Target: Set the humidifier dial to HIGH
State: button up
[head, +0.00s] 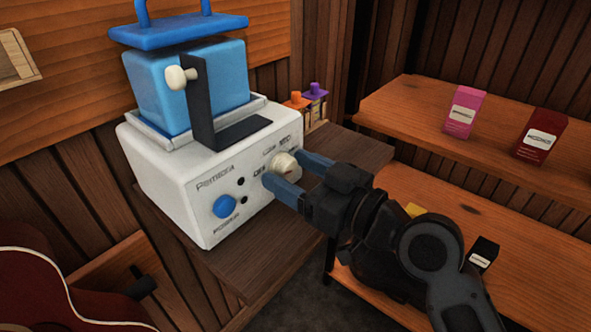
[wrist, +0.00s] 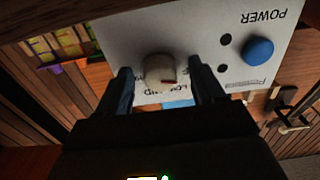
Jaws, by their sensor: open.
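The humidifier (head: 180,185) is a white box with a blue tank on top, standing on a dark wood stand. Its cream dial (head: 286,163) is on the right part of the front panel, with labels around it that are partly hidden. In the wrist view the dial (wrist: 160,70) shows a small red mark toward its lower right edge. My gripper (head: 290,172) is open, with its blue-grey fingers on either side of the dial. In the wrist view a gap shows between the dial and each finger.
A blue POWER knob (head: 224,206) sits left of the dial. A black bracket (head: 205,115) rises in front of the tank. Shelves (head: 400,110) at right hold small boxes. A red-brown ukulele body (head: 50,290) is at lower left. Small bottles (head: 315,92) stand behind the humidifier.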

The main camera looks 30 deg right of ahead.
jog(key=shift+c, duration=0.3)
jog(key=c, duration=1)
